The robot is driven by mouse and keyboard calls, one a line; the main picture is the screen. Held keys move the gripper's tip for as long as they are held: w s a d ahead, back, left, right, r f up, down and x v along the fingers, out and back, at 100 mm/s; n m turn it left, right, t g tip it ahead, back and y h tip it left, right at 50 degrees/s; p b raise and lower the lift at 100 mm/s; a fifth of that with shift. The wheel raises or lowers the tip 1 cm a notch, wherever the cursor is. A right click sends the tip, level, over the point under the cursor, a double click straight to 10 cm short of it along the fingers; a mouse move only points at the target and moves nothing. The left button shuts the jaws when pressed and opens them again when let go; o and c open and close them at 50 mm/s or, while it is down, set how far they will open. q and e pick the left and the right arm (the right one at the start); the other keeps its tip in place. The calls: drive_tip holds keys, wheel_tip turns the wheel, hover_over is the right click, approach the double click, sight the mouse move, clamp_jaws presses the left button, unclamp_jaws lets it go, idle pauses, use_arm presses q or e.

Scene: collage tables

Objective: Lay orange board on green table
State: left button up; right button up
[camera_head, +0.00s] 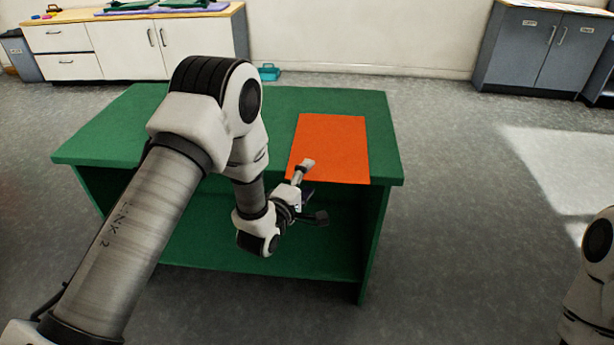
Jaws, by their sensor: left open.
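The orange board (334,145) lies flat on the right part of the green table (290,98). Its near edge is close to the table's front edge. My left gripper (314,190) is open at the front edge of the table, by the board's near left corner. One finger overlaps that corner in the view; I cannot tell if it touches. The other finger shows lower, in front of the table. Nothing is seen held between them. My right gripper is out of view; only part of my right arm shows at the right edge.
The tabletop left of the board is largely clear, partly hidden by my left arm. The green table has an open lower shelf (210,245). A white cabinet (130,50) and a grey cabinet (540,50) stand along the back wall. A small teal box (269,73) is behind the table.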

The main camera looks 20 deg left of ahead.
use_arm(q)
drive_tip(key=s+d, duration=0.2)
drive_tip(key=s, duration=0.5)
drive_tip(key=shift+s+p, duration=0.3)
drive_tip(key=shift+s, duration=0.1)
drive_tip(key=shift+d, duration=0.1)
drive_tip(key=s+r+p, duration=0.2)
drive_tip(key=r, duration=0.1)
drive_tip(key=r+p, duration=0.2)
drive_tip(key=shift+s+d, duration=0.4)
